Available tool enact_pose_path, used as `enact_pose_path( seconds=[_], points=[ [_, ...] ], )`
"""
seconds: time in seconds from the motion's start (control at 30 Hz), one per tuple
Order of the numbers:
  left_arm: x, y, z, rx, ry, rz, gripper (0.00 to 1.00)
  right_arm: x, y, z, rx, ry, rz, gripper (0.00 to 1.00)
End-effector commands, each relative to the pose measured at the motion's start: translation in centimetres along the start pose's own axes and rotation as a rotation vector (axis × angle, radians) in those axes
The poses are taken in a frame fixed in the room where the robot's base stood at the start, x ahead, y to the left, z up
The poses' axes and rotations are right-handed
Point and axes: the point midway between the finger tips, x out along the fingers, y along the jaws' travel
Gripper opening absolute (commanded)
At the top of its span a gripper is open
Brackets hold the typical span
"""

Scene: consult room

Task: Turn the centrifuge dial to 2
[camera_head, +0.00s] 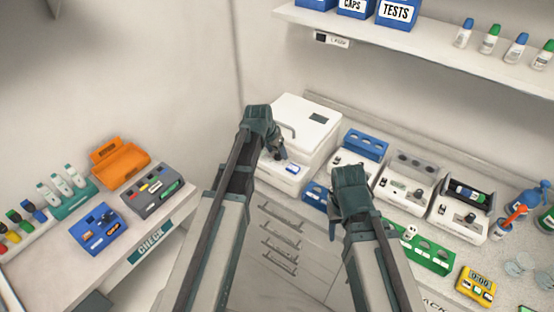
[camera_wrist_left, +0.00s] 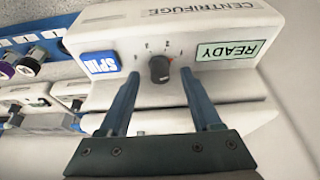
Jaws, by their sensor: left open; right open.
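The white centrifuge (camera_head: 305,120) stands in the corner of the counter. The left wrist view shows its front panel with the label CENTRIFUGE (camera_wrist_left: 200,9), a blue SPIN button (camera_wrist_left: 99,64) and a green READY display (camera_wrist_left: 230,50). The black dial (camera_wrist_left: 159,68) sits between them, with small marks around it; I cannot read its setting for certain. My left gripper (camera_head: 279,151) is open in front of the panel, its two fingers (camera_wrist_left: 160,74) on either side of the dial, apart from it in the picture. My right gripper (camera_head: 335,222) is open and empty, low in front of the counter.
To the right stand several white devices (camera_head: 405,180), a green rack (camera_head: 428,254) and a yellow timer (camera_head: 477,284). A blue rack (camera_head: 314,194) lies close between my grippers. The left table holds an orange bin (camera_head: 118,160) and a blue block (camera_head: 97,228). A shelf (camera_head: 420,42) runs above.

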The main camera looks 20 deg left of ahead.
Motion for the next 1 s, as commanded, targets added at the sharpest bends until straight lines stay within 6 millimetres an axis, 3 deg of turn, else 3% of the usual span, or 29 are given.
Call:
enact_pose_path(
  seconds=[0.1, 0.37, 0.73, 1.0],
  points=[
    [0.98, -0.01, 0.04, 0.0, 0.0, 0.0, 0.65, 0.91, -0.09, -0.05, -0.001, 0.0, 0.0, 0.5],
    [0.89, 0.0, -0.02, 0.0, 0.0, 0.0, 0.65, 0.81, -0.08, -0.05, -0.002, 0.0, 0.0, 0.5],
    [0.89, -0.01, 0.0, 0.0, 0.0, 0.0, 0.02, 0.82, -0.08, -0.05, -0.001, 0.0, 0.0, 0.5],
    [0.89, 0.05, 0.04, -0.028, -0.001, -0.013, 0.0, 0.82, -0.08, -0.05, -0.001, 0.0, 0.0, 0.5]
  ],
)
